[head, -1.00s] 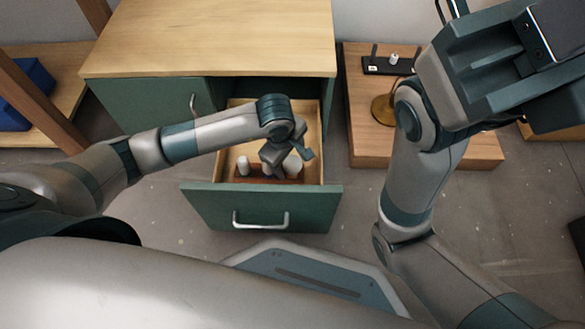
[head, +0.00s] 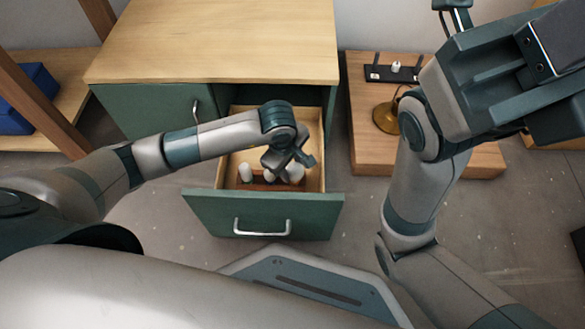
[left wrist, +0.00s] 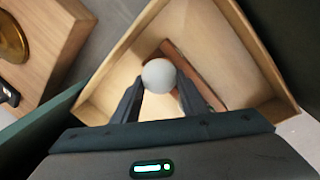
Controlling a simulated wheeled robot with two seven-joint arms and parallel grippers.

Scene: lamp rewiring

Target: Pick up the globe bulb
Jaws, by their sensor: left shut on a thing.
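The globe bulb (left wrist: 159,75) is a round white ball between the two fingertips of my left gripper (left wrist: 159,88) in the left wrist view. The gripper is shut on it, above the open drawer and its reddish-brown holder (left wrist: 207,84). In the head view my left gripper (head: 287,160) reaches down into the drawer (head: 264,209). White bulbs show around it, one pale bulb (head: 246,173) standing left of it. The gripper partly hides the others. Part of my right gripper (head: 455,10) shows at the top right, away from the drawer; its jaws are unclear.
The green cabinet has a bare wooden top (head: 215,45) behind the drawer. The drawer walls (head: 321,150) surround my left gripper closely. At right, a low wooden platform (head: 430,158) carries a brass lamp base (head: 385,115) and a black strip (head: 393,74) with a white piece.

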